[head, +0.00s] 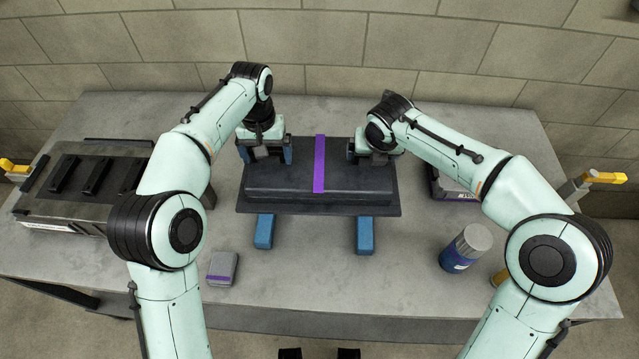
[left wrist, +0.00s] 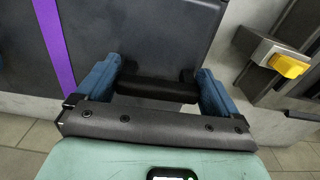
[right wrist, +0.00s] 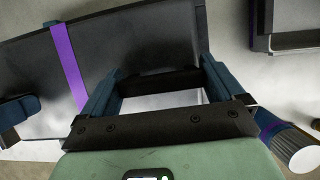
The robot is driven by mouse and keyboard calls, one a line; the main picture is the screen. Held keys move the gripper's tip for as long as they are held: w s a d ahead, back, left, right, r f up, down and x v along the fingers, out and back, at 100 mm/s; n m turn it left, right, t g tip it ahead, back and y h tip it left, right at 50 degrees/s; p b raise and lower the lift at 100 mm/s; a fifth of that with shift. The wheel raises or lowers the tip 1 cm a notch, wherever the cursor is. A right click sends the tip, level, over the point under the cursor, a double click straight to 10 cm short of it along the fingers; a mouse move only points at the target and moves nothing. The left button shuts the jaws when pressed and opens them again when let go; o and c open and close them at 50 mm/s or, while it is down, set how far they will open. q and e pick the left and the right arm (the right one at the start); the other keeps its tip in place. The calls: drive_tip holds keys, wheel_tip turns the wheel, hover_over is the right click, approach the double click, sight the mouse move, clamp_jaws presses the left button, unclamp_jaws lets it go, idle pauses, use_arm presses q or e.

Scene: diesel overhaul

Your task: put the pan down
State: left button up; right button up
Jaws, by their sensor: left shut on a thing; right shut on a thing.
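The pan (head: 320,180) is a dark grey, flat, flanged box with a purple stripe across its middle. It lies level over the middle of the bench. Two blue blocks (head: 264,231) (head: 364,236) stick out from under its front edge. I cannot tell whether the pan touches them. My left gripper (head: 265,157) is shut on a black handle (left wrist: 158,89) at the pan's left end. My right gripper (head: 372,156) is shut on the handle at the pan's right end, which also shows in the right wrist view (right wrist: 160,82). The pan's underside is hidden.
A dark unit with black bars (head: 85,185) stands on the bench at left, partly behind my left arm. A small grey box (head: 222,268) lies front left. A blue-labelled can (head: 466,248) stands front right. A dark box (head: 452,188) is right. The front middle bench (head: 310,285) is clear.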

use_arm(q)
drive_tip(key=shift+w+r, duration=0.1)
use_arm(e)
drive_tip(key=shift+w+r, duration=0.1)
drive_tip(key=shift+r, duration=0.05)
